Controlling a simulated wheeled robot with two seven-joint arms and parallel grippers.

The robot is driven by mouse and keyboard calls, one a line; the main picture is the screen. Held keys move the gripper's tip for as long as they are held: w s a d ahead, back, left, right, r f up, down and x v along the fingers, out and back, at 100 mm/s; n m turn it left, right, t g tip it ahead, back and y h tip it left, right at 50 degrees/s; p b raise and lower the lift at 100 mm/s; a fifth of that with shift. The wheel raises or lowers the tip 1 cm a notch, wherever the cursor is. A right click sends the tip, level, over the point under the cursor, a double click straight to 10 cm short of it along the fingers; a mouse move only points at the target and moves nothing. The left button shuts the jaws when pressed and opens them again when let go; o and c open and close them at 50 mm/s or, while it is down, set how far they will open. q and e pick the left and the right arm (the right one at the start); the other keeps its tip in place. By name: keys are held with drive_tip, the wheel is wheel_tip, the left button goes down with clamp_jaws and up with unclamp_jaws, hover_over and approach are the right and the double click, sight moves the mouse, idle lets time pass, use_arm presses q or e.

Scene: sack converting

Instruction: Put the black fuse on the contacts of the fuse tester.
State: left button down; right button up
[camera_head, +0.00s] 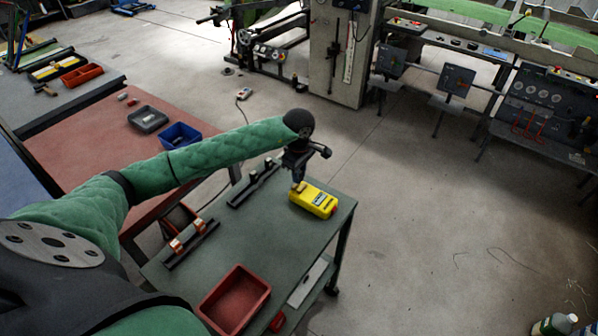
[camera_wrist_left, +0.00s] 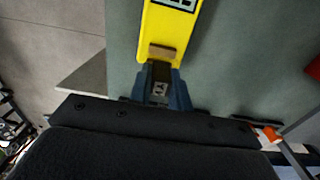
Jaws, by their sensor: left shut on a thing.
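The yellow fuse tester (camera_head: 318,203) lies near the far right corner of the green table, with tan contacts (camera_head: 299,187) at its left end. In the left wrist view the tester (camera_wrist_left: 168,25) runs up from the fingers, with its tan contact block (camera_wrist_left: 162,53) just beyond them. My left gripper (camera_head: 298,178) is over this contact end. It also shows in the wrist view (camera_wrist_left: 161,84), shut on a dark piece, the black fuse (camera_wrist_left: 160,72), mostly hidden by the fingers. Whether the fuse touches the contacts I cannot tell. My right gripper is out of view.
A black rail (camera_head: 240,197) with dark upright parts lies left of the tester. A second rail (camera_head: 203,246) carries orange-copper parts nearer me. A red bin (camera_head: 262,284) stands at the near edge. The table's middle (camera_head: 250,240) is clear.

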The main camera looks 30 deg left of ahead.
use_arm(q)
drive_tip(key=shift+f, duration=0.4)
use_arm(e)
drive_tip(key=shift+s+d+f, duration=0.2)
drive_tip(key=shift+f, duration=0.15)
use_arm(q)
drive_tip(key=shift+f, duration=0.2)
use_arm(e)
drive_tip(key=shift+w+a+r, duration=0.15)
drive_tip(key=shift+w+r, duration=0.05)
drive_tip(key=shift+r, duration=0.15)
use_arm(q)
drive_tip(key=c, duration=1.3)
unclamp_jaws()
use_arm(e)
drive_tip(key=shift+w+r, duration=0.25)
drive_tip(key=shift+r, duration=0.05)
use_arm(q)
drive_tip(key=shift+r, duration=0.1)
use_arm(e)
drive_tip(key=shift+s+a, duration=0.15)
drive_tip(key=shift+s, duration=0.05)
